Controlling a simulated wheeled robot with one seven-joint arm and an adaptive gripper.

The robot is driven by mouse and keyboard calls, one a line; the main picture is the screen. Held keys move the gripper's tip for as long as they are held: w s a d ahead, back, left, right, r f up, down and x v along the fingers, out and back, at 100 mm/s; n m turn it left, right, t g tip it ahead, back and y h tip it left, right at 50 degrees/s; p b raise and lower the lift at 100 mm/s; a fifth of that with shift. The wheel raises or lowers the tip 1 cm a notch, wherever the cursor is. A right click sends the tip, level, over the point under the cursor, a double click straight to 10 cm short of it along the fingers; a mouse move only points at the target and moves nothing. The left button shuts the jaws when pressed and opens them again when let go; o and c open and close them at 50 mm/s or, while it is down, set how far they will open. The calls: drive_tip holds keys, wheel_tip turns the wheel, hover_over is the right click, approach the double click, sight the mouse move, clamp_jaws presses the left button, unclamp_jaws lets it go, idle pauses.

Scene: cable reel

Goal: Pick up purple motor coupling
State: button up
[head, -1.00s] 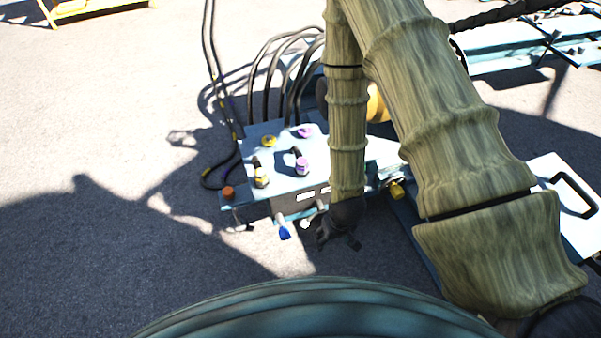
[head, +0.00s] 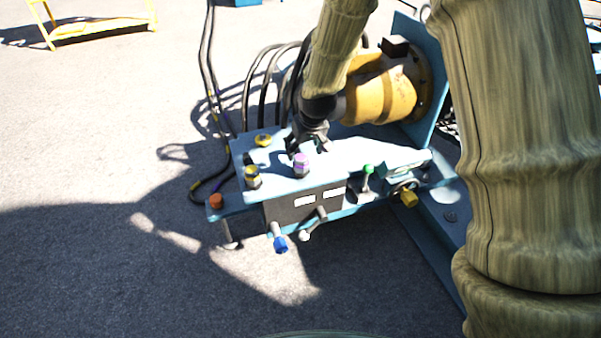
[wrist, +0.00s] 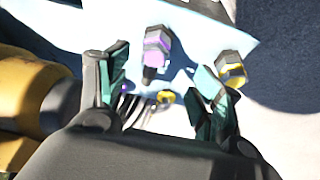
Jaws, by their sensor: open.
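The purple coupling (head: 301,165), a small upright fitting with a purple band, stands on the light-blue control box. In the wrist view the purple coupling (wrist: 157,48) shows beyond the fingers and roughly between them, apart from both. My gripper (head: 308,146) is open and empty, just behind and above the coupling in the head view. In the wrist view my gripper (wrist: 162,70) has its two fingers spread wide. A flat purple fitting at the back of the box top, seen earlier, is hidden in the head view.
A yellow-banded fitting (head: 252,177) stands left of the purple one, with a yellow cap (head: 263,140) behind. An orange knob (head: 216,201) is at the left end. A yellow motor (head: 382,95) stands close behind right. A green-topped lever (head: 368,172) is at the right.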

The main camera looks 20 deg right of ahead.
sight(301, 157)
drive_tip(key=x, duration=0.2)
drive_tip(key=w+b+x, duration=0.1)
drive_tip(key=x, duration=0.2)
drive_tip(key=shift+w+d+r, duration=0.1)
drive_tip(key=shift+r, duration=0.05)
drive_tip(key=shift+d+b+x, duration=0.1)
drive_tip(key=shift+b+x, duration=0.45)
drive_tip(key=shift+x, duration=0.75)
drive_tip(key=shift+d+b+x, duration=0.15)
drive_tip(key=shift+b+x, duration=0.4)
drive_tip(key=shift+x, duration=0.8)
drive_tip(key=c, duration=1.2)
